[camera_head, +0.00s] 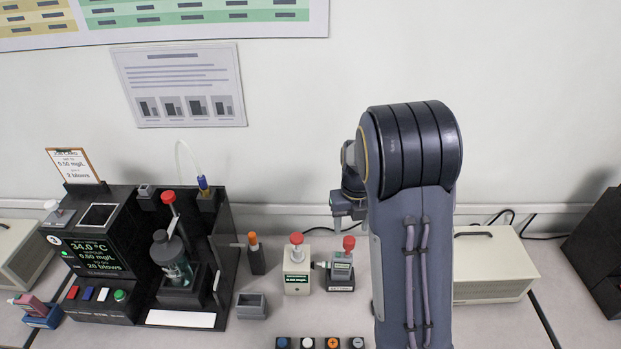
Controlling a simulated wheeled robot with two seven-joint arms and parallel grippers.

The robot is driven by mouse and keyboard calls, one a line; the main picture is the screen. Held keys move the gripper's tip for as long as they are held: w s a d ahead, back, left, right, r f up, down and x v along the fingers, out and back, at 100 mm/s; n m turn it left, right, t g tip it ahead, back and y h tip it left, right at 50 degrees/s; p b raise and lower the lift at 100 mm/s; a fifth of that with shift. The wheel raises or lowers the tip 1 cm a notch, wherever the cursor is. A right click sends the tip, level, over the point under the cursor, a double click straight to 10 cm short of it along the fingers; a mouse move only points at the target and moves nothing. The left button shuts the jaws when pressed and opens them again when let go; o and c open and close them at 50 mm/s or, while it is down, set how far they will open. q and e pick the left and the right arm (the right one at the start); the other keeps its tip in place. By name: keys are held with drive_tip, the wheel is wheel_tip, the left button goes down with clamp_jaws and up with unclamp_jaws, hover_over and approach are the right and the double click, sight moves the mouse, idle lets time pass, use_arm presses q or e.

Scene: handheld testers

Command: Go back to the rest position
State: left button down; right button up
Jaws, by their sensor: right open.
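My right gripper (349,212) is in the middle of the head view, partly hidden behind my own right arm. Its fingers point down and are open, with nothing seen between them. It hangs above and behind the small grey tester with a red knob (341,272), apart from it as far as I can see. A cream tester with a red knob and a green display (297,280) stands just left of that. My left gripper is not in view.
A black station (97,252) with a screen, coloured buttons and a dark bottle (170,258) fills the left. A small grey open box (251,305) and an orange-capped black holder (256,259) stand beside it. A cream case (493,268) and black box (600,245) are right.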

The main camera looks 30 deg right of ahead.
drive_tip(key=shift+s+a+n, duration=0.2)
drive_tip(key=shift+a+n, duration=0.05)
drive_tip(key=shift+n, duration=0.15)
drive_tip(key=s+a+r+m+t+y+b, duration=0.1)
drive_tip(key=s+a+r+m, duration=0.3)
drive_tip(key=m, duration=1.3)
drive_tip(key=s+a+r+m+t+y+b, duration=0.2)
drive_tip(key=s+a+r+m+t, duration=0.1)
drive_tip(key=s+a+m, duration=0.8)
drive_tip(key=shift+s+a+r+m+t+y, duration=0.35)
drive_tip(key=shift+s+m+t, duration=0.45)
drive_tip(key=shift+s+m, duration=2.05)
drive_tip(key=shift+w+d+m, duration=0.1)
drive_tip(key=shift+w+m, duration=0.35)
